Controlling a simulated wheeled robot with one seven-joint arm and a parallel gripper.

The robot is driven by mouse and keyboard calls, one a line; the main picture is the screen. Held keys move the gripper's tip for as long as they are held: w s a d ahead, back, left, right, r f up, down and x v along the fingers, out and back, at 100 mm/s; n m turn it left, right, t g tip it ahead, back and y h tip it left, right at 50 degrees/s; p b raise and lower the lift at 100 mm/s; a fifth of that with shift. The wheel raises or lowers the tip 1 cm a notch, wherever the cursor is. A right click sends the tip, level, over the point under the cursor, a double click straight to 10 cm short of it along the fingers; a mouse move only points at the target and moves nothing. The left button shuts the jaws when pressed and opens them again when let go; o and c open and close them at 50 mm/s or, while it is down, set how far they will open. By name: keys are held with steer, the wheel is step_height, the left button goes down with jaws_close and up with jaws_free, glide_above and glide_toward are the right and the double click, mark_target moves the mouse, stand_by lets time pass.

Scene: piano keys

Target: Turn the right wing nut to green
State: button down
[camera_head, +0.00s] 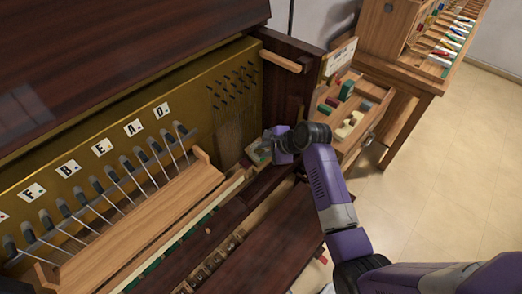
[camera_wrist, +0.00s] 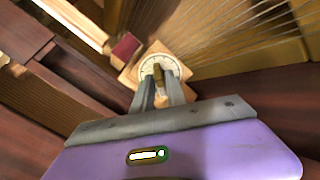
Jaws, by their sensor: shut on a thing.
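The right wing nut (camera_wrist: 158,74) is a small brass-brown piece standing at the centre of a round white dial (camera_wrist: 146,63) in the wrist view. My gripper (camera_wrist: 160,84) reaches it from below, with its two grey fingers on either side, closed on the nut. The dial sits on a light wooden block, and its lower part is hidden behind the fingers. I cannot make out a green mark on the dial. In the head view my gripper (camera_head: 264,148) is at the right end of the piano's inside, and the nut is hidden there.
A dark red block (camera_wrist: 125,47) is beside the dial. Piano strings (camera_wrist: 240,40) run close on the right in the wrist view. In the head view, a row of hammers with letter tiles (camera_head: 102,147) is at left, and a wooden tray of coloured blocks (camera_head: 345,110) is behind my arm.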

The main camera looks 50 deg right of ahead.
steer(key=shift+r+m+p, duration=0.15)
steer(key=shift+m+p, duration=0.55)
steer(key=shift+p, duration=0.25)
steer(key=shift+m+p, duration=0.5)
steer(key=shift+p, duration=0.05)
steer(key=shift+f, duration=0.2)
steer(key=shift+s, duration=0.1)
steer(key=shift+r+m+p, duration=0.15)
steer(key=shift+m+p, duration=0.45)
steer(key=shift+p, duration=0.2)
steer(key=shift+f+m, duration=0.2)
steer(key=shift+m, duration=0.6)
